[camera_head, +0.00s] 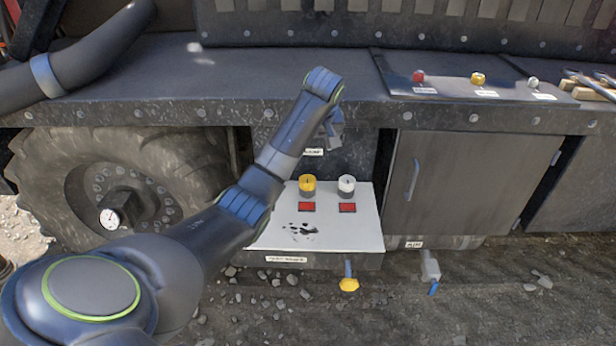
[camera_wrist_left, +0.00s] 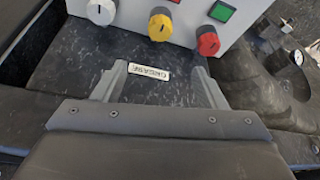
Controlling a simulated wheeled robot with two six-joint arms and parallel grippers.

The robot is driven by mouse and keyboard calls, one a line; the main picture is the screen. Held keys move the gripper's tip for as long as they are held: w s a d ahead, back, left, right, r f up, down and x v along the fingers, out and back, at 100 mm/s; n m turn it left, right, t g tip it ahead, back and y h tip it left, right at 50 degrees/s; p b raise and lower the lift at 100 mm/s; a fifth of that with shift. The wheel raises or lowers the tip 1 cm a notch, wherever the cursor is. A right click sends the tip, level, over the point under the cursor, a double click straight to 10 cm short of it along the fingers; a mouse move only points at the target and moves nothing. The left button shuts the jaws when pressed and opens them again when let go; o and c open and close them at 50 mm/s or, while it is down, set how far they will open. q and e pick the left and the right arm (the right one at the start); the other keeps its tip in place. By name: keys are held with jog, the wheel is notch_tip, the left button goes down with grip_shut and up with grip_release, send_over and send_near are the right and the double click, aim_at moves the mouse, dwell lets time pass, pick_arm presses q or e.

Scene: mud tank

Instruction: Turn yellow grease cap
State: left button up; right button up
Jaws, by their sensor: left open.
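The yellow grease cap (camera_head: 307,184) stands on a white panel (camera_head: 270,236), with a black line on its top. It also shows in the left wrist view (camera_wrist_left: 160,25). A white cap (camera_head: 347,185) is to its right. A red cap (camera_wrist_left: 208,42) shows in the wrist view, but my left arm hides it in the head view. My left gripper (camera_head: 332,130) is open and empty in front of the dark wall behind the panel, above and apart from the yellow cap. Its two fingers (camera_wrist_left: 158,70) spread on either side of the GREASE label (camera_wrist_left: 150,72). My right gripper is out of view.
Red squares (camera_head: 306,206) mark the yellow and white caps; a green square (camera_wrist_left: 222,11) is by the red one. A ledge overhangs the recess. A cabinet door (camera_head: 468,186) is right, a tyre (camera_head: 128,170) left. A yellow-ended valve (camera_head: 348,284) hangs below the panel.

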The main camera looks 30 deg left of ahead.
aim_at(307, 179)
pick_arm(q)
jog(key=x, duration=1.7)
jog(key=shift+f, duration=0.15)
jog(key=shift+c, duration=0.4)
jog(key=c, duration=0.9)
